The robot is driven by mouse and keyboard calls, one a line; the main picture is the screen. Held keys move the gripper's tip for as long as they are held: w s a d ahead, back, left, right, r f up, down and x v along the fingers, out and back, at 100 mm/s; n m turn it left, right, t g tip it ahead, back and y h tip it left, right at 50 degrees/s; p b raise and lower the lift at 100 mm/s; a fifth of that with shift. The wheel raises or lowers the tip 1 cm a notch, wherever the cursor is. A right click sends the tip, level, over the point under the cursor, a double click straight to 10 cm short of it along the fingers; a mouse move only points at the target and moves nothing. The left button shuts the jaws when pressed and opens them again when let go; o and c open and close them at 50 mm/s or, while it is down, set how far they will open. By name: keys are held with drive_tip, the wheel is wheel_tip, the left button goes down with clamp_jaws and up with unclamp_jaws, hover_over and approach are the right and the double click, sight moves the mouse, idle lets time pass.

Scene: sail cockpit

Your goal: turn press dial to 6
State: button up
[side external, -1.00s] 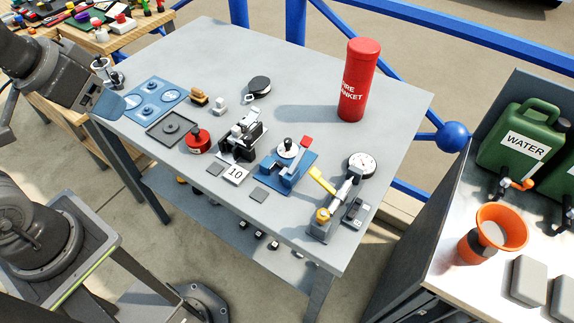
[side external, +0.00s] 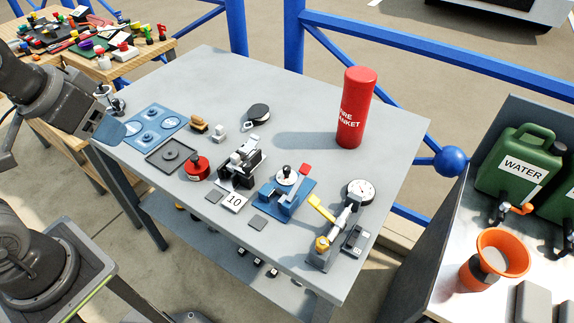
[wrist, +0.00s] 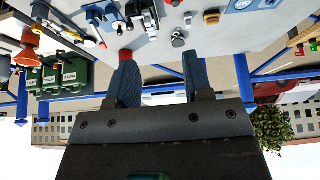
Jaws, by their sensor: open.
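The blue press (side external: 287,193) stands toward the front right of the grey table, with a red-tipped part at its back. A pale round dial (side external: 290,178) with a black knob sits on it. The dial's marks are too small to read. In the wrist view the blue press (wrist: 101,13) shows at the top edge. My gripper (wrist: 161,80) is open and empty, with two blue fingers apart. In the side view it is at the far left, by the table's left edge, well away from the dial. Its fingertips are hard to make out there.
A red fire blanket cylinder (side external: 356,108) stands at the back. A gauge (side external: 360,190) on a lever device is right of the press. A "10" card (side external: 234,202), a black-and-silver fixture (side external: 241,163) and a red round piece (side external: 197,168) lie left. The table's back is largely clear.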

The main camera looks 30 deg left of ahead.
drive_tip(key=w+d+r+n+g+h, duration=0.1)
drive_tip(key=w+d+r+n+g, duration=0.15)
drive_tip(key=w, duration=0.65)
drive_tip(key=n+g+h, duration=0.2)
drive_tip(key=n+g, duration=0.4)
hover_over(287, 167)
drive_tip(key=w+a, duration=0.4)
wheel_tip(287, 167, down, 13)
drive_tip(key=x, duration=1.3)
drive_tip(key=shift+s+d, duration=0.1)
drive_tip(key=shift+s, duration=0.15)
drive_tip(key=shift+c, duration=0.2)
clamp_jaws()
